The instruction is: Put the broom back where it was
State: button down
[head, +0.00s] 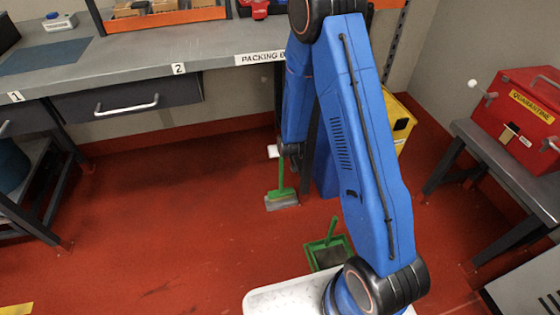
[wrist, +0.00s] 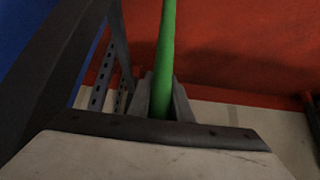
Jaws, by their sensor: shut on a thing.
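The broom (head: 282,199) has a green handle and a grey bristle head. In the head view it is upright, its head at or close to the red floor below the bench front. My gripper (head: 288,150) is at the upper part of the handle, partly hidden by my blue arm. In the wrist view, my gripper (wrist: 162,105) is shut on the green broom handle (wrist: 168,45), which runs up between the two fingers. The broom head is out of the wrist view.
A green dustpan (head: 329,252) stands on the floor to the right of the broom. The packing bench (head: 130,65) with a drawer is behind. A yellow bin (head: 401,120) and a side table (head: 510,165) with a red quarantine box (head: 520,115) are at right.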

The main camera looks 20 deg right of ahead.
aim_at(281, 174)
jog(key=shift+f, duration=2.15)
jog(key=c, duration=1.6)
grip_release()
